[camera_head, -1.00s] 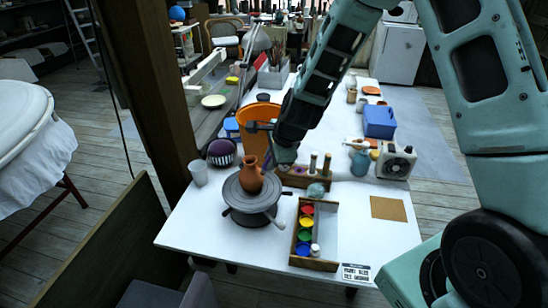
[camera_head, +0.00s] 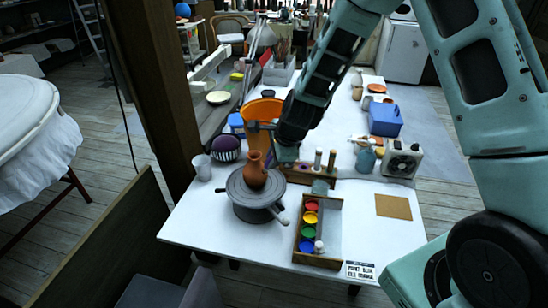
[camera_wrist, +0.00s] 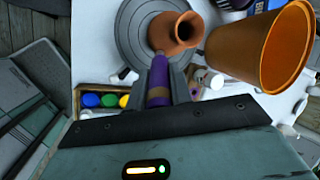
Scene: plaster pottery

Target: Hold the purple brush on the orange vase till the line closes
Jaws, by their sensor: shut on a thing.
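The orange vase (camera_head: 255,172) is a small terracotta pot, upright on a grey turntable (camera_head: 238,186). In the wrist view the vase (camera_wrist: 168,32) stands just ahead of my fingers, its mouth towards the right. My gripper (camera_wrist: 159,88) is shut on the purple brush (camera_wrist: 158,72), which points at the vase. The brush tip is at the vase's near side; I cannot tell whether it touches. In the head view my gripper (camera_head: 284,153) is just right of the vase, and the brush is too small to make out. No painted line can be made out.
An orange bucket (camera_head: 262,109) stands close behind the vase, and right of it in the wrist view (camera_wrist: 251,50). A wooden box (camera_head: 320,262) of paint pots is at the front right.

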